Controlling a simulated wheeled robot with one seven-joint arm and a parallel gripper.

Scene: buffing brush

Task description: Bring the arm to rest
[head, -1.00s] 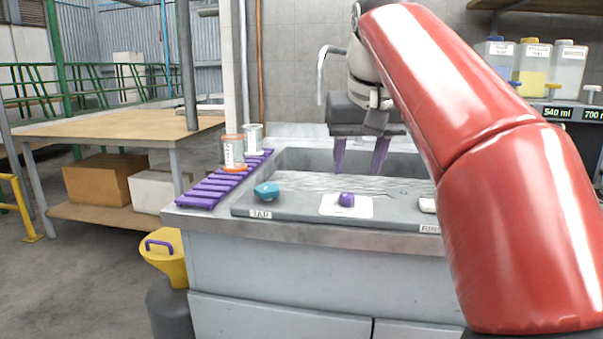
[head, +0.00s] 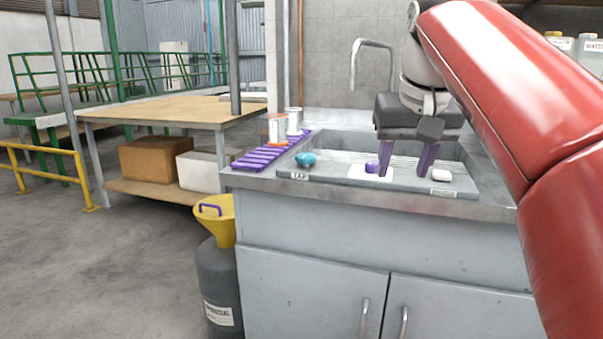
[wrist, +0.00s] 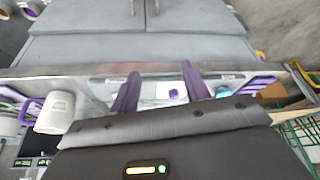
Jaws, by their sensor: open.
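My gripper (head: 404,158) is open, with its two purple fingers pointing down over the front ledge of the sink (head: 455,205). In the head view a purple brush-like piece (head: 372,167) sits on a white pad (head: 368,177), just left of the left finger. In the wrist view the fingers (wrist: 160,92) are apart with nothing between them that I can see held. The purple piece (wrist: 173,93) shows between them, beyond the tips. My red arm covers the right side of the head view.
A teal piece (head: 305,159) and a white block (head: 441,175) lie on the ledge. A purple rack (head: 262,157) with two containers stands at the left. A yellow funnel (head: 214,222) tops a grey drum (head: 217,285) beside the cabinet. Floor at the left is clear.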

